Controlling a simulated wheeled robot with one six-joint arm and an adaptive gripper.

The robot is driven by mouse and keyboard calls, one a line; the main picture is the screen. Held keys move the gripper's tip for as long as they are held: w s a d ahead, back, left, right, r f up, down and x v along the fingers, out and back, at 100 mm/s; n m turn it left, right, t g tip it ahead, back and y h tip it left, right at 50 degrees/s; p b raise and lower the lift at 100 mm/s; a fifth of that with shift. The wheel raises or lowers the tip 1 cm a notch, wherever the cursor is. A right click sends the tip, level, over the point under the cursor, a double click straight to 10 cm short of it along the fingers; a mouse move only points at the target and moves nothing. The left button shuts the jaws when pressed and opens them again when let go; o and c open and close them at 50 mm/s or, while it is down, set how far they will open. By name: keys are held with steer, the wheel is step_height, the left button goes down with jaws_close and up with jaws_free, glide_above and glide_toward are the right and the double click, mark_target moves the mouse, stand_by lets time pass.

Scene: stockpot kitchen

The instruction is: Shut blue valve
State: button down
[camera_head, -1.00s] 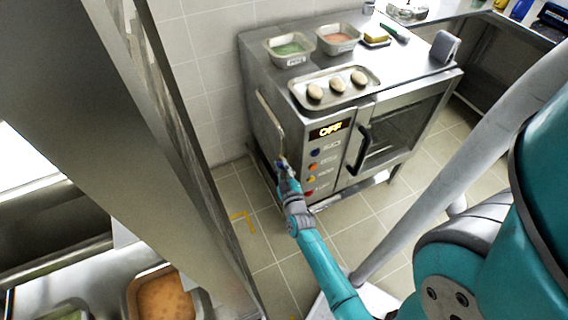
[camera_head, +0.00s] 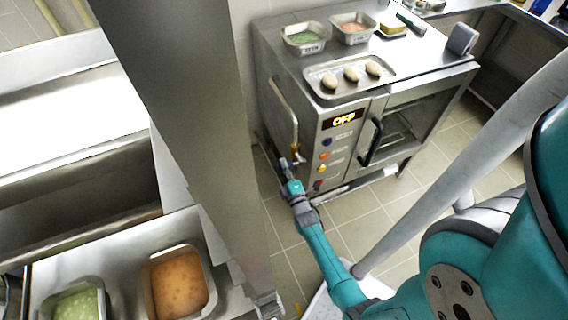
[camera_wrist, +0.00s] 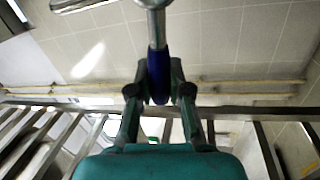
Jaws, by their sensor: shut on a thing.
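The blue valve handle (camera_wrist: 157,62) is a blue grip on a metal shaft in the wrist view. The shaft comes down from the top edge of the picture. My gripper (camera_wrist: 158,88) has its two dark fingers shut on the blue grip, one on each side. In the head view my gripper (camera_head: 289,167) is low beside the left side of the steel oven (camera_head: 310,95), near a thin upright pipe. The blue grip is mostly hidden by my gripper there, and the valve's exact angle cannot be told.
The oven's display (camera_head: 344,119) reads OFF, with coloured knobs below it. A tray of loaves (camera_head: 350,88) and food pans stand on top. A counter with food pans (camera_head: 180,283) is at lower left. Tiled floor (camera_head: 370,228) lies open before the oven.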

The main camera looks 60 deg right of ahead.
steer(key=shift+f+n+y, duration=0.3)
steer(key=shift+f+n, duration=0.3)
steer(key=shift+n, duration=0.5)
steer(key=shift+a+f, duration=0.1)
steer(key=c, duration=1.4)
jaws_free()
steer(key=shift+o, duration=0.2)
steer(key=v, duration=1.2)
steer(key=shift+f, duration=0.15)
